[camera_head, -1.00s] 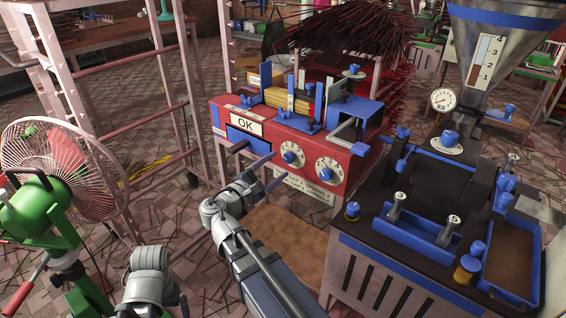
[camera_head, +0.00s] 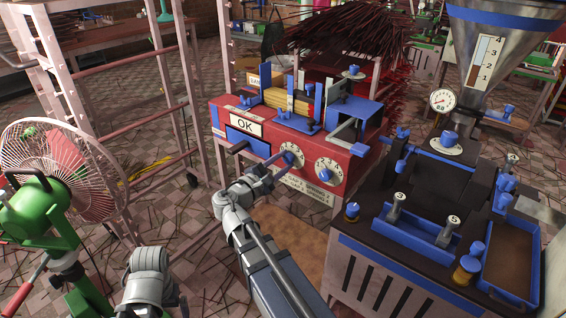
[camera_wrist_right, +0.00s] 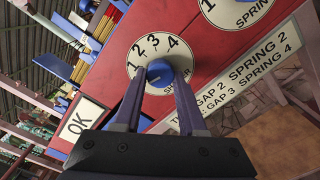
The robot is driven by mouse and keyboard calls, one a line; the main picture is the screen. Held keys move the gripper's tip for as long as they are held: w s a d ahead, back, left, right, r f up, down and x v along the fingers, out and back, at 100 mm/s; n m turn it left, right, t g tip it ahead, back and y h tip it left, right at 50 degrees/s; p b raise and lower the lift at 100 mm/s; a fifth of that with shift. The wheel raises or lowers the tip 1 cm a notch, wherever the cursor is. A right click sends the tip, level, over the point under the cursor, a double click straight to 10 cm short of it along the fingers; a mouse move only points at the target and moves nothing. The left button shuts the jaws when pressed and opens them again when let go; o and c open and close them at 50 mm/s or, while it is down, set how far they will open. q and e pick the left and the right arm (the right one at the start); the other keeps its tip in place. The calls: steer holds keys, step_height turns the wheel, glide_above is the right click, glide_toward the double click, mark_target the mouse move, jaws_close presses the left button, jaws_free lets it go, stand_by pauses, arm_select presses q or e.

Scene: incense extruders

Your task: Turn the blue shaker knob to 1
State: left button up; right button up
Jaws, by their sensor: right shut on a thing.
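The blue shaker knob (camera_head: 289,157) sits on a white dial on the red machine's front panel. In the right wrist view the knob (camera_wrist_right: 160,72) is at the middle of the dial, with the numbers 1 to 4 curving over its left and top. My right gripper (camera_head: 284,163) is shut on the knob, with one finger on each side in the right wrist view (camera_wrist_right: 159,88). A small pale mark shows low on the knob's left; I cannot tell which number it points to. The fingers partly hide the word under the dial. My left gripper's fingers are not in view.
A second dial, the spring dial (camera_head: 328,171), is just right of the shaker dial. An OK sign (camera_head: 244,124) is to the left. A dark bench with blue trays (camera_head: 416,232) stands at the right, a green fan (camera_head: 62,170) at the left.

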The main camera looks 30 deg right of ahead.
jaws_close()
steer(key=m, duration=0.3)
steer(key=shift+m, duration=0.3)
steer(key=shift+r+m, duration=0.1)
steer(key=shift+m, duration=1.6)
steer(key=o, duration=0.6)
jaws_free()
steer(key=shift+a, duration=0.1)
